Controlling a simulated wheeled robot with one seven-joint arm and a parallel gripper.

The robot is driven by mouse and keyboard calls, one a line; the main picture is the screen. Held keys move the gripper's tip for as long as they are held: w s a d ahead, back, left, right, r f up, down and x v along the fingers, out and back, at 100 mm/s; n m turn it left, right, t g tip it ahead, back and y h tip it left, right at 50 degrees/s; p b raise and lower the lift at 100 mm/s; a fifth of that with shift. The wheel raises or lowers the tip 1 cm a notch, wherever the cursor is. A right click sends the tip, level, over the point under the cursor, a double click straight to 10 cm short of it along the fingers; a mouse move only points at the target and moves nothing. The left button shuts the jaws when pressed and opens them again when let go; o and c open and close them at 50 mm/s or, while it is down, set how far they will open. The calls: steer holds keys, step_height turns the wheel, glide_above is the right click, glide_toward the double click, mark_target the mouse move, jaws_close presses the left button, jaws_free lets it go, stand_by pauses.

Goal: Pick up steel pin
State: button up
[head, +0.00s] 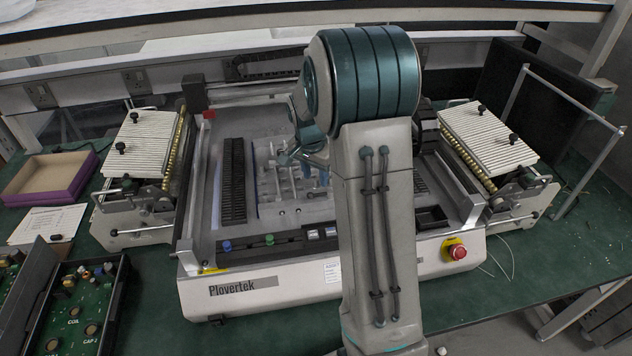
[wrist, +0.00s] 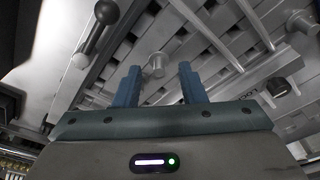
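My gripper (wrist: 160,68) shows in the wrist view with its two blue fingers apart. Nothing is held between them. A small silvery pin-like post (wrist: 155,66) with a round head appears between and just beyond the fingertips, over a slotted grey surface; it may be the steel pin. A similar round-headed post (wrist: 302,22) is at the upper right. In the head view my gripper (head: 305,160) is over the middle of the machine bed, partly hidden by my arm. I cannot clearly make out the steel pin there.
The Plovertek machine (head: 245,287) stands on a green bench, with slatted feeders at left and right. A red stop button (head: 457,250) is on its front right. A black-knobbed lever (wrist: 100,28) is near my left finger. A purple-edged box (head: 50,180) and circuit boards (head: 78,310) lie left.

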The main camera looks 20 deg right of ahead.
steer(key=shift+d+f, duration=0.1)
steer(key=shift+f, duration=0.45)
jaws_close()
steer(key=shift+r, duration=0.1)
